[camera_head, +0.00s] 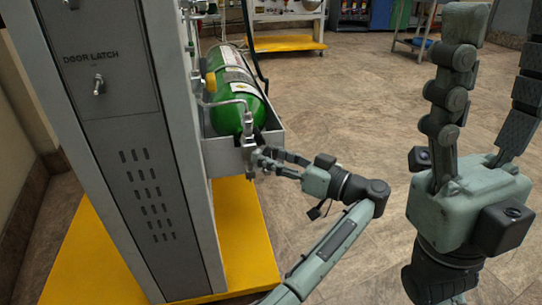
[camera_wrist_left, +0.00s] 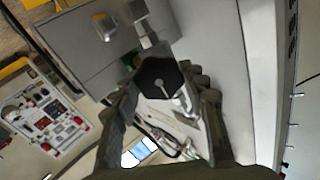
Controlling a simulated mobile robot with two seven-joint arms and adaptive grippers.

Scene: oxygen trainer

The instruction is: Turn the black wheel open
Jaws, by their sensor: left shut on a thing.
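The black wheel (camera_wrist_left: 160,84) shows in the left wrist view as a dark, many-sided knob with a pale pin at its centre. My left gripper (camera_wrist_left: 162,92) is shut on it, one finger on each side. In the head view my left gripper (camera_head: 258,158) is at the valve fittings (camera_head: 249,125) in front of the green cylinder (camera_head: 228,90); the wheel is too small and covered to make out there. My right gripper (camera_head: 500,40) is large and near at the right, fingers upward and spread, with nothing between them.
The green cylinder lies in a grey tray (camera_head: 222,158) beside the tall grey cabinet (camera_head: 120,130) with a door latch. A yellow base (camera_head: 245,235) spreads on the floor below. A cart (camera_head: 285,42) and shelving stand behind. The tiled floor (camera_head: 340,110) in the middle is clear.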

